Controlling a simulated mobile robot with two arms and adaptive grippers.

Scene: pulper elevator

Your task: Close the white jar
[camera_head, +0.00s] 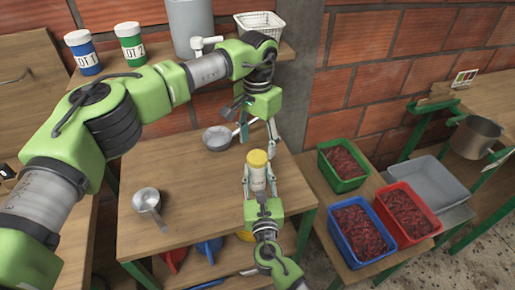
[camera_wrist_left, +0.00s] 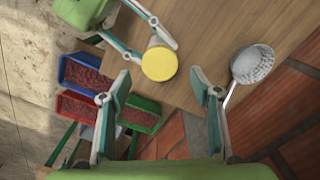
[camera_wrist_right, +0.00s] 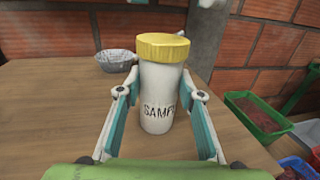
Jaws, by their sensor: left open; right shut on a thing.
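The white jar (camera_head: 257,184), labelled "SAMP...", stands upright at the front right of the wooden table, with a yellow lid (camera_head: 257,158) on its mouth. In the right wrist view the jar (camera_wrist_right: 157,100) is between the fingers and the lid (camera_wrist_right: 160,47) sits on top; I cannot tell whether it is tightened. My right gripper (camera_head: 257,181) is shut on the jar's body from the front. My left gripper (camera_head: 258,141) is open and empty, pointing down above and behind the lid. In the left wrist view the lid (camera_wrist_left: 159,63) appears beyond and between its open fingers.
A metal strainer (camera_head: 217,138) lies behind the jar, and a small metal pan (camera_head: 147,201) stands at left on the table (camera_head: 185,220). Crates of red fruit, green (camera_head: 343,184), blue (camera_head: 358,260) and red (camera_head: 435,225), stand at right. A shelf above holds lot jars (camera_head: 84,60).

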